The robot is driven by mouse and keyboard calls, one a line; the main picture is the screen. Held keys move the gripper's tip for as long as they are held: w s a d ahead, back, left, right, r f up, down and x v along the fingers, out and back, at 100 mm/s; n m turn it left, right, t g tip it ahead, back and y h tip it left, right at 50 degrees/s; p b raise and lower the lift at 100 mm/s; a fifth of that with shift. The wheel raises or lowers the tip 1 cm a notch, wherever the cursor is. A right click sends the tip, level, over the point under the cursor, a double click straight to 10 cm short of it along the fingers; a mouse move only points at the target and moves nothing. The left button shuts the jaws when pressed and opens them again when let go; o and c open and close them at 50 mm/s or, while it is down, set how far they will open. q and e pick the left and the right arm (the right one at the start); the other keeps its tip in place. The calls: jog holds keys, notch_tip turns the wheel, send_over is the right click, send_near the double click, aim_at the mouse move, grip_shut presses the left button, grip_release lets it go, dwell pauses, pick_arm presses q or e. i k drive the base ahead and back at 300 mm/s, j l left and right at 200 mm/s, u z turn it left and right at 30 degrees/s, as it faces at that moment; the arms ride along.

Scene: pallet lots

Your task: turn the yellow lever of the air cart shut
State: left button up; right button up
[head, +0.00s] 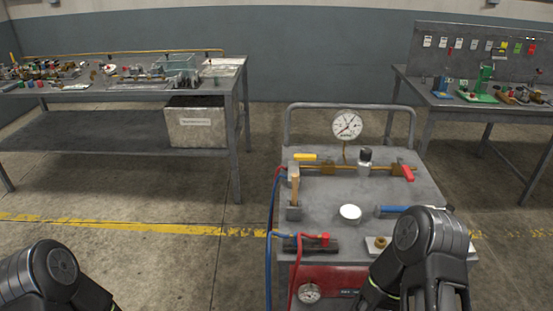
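The air cart (325,217) stands in front of me, a grey metal cart with a rail at the back and a round white gauge (346,124). Its yellow lever (305,157) is at the back left of the top, at the left end of a brass pipe, and lies roughly along the pipe. A red lever (408,172) is at the pipe's right end. My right arm reaches over the cart's front right corner; its gripper fingertips are not clearly visible. My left arm shows at the bottom left, away from the cart, and its gripper is out of view.
A wooden-handled tool (295,190), a white round knob (350,213) and a blue-handled tool (391,210) are on the cart top. Blue and red hoses (272,235) hang at its left side. A cluttered workbench (130,93) stands back left, another (469,104) back right. Floor between is clear.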

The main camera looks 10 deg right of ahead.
aim_at(297, 157)
jog(key=i+j+z, duration=0.1)
jog(key=j, duration=0.4)
jog(key=i+j+z, duration=0.15)
jog(key=j, duration=0.3)
jog(key=i+j+z, duration=0.1)
jog(key=j, duration=0.4)
jog(key=i+j+z, duration=0.1)
jog(key=j, duration=0.45)
jog(key=i+j+z, duration=0.2)
jog(key=i, duration=0.25)
jog(key=i+j+z, duration=0.2)
jog(key=i+j, duration=0.2)
jog(key=i+l, duration=0.15)
jog(key=i, duration=0.3)
jog(key=z, duration=0.05)
